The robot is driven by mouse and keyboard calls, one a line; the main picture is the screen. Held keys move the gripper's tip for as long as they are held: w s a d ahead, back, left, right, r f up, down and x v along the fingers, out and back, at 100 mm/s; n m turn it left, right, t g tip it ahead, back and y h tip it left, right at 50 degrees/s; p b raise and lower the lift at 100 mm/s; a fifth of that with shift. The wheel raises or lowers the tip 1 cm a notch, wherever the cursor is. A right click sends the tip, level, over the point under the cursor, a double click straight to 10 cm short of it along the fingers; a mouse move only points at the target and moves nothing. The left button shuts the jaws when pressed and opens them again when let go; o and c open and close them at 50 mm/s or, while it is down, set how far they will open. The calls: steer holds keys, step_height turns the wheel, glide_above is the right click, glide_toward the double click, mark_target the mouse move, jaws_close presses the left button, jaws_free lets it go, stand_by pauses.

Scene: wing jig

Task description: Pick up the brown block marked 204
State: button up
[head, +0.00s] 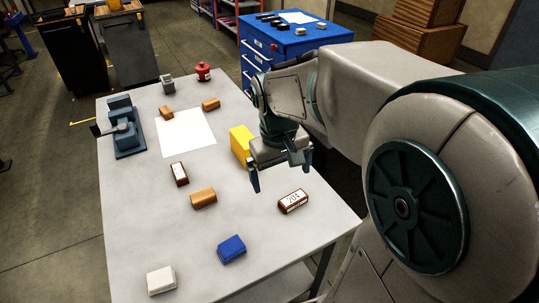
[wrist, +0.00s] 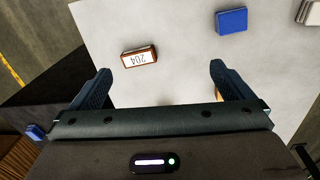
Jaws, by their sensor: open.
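The brown block marked 204 (head: 293,201) lies on the grey table near its right edge, with a white label on top. It also shows in the wrist view (wrist: 139,57), ahead of the fingers and left of the middle. My gripper (head: 281,180) is open and empty above the table, a little behind and left of the block in the head view. In the wrist view my two fingers (wrist: 160,82) are wide apart, with bare table between their tips and the block beyond them.
A yellow block (head: 241,144) stands close behind my gripper. A blue block (head: 231,249), a white block (head: 161,280), an orange-brown block (head: 203,198) and another labelled brown block (head: 179,174) lie on the table (head: 130,215). A blue vise (head: 124,134) stands at the left edge.

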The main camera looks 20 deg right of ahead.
steer(key=w+d+f+n+g, duration=0.1)
steer(key=w+d+f+g, duration=0.1)
steer(key=w, duration=0.5)
steer(key=n+g, duration=0.1)
steer(key=g, duration=0.1)
glide_toward(293, 198)
steer(key=f, duration=0.1)
steer(key=s+f+p, duration=0.1)
steer(key=f, duration=0.1)
steer(key=shift+s+f+g, duration=0.25)
steer(key=shift+f+g, duration=0.05)
steer(key=x, duration=0.3)
steer(key=p+x, duration=0.1)
steer(key=x, duration=0.1)
steer(key=shift+w+d, duration=0.2)
steer(key=shift+w, duration=0.1)
steer(key=c, duration=0.9)
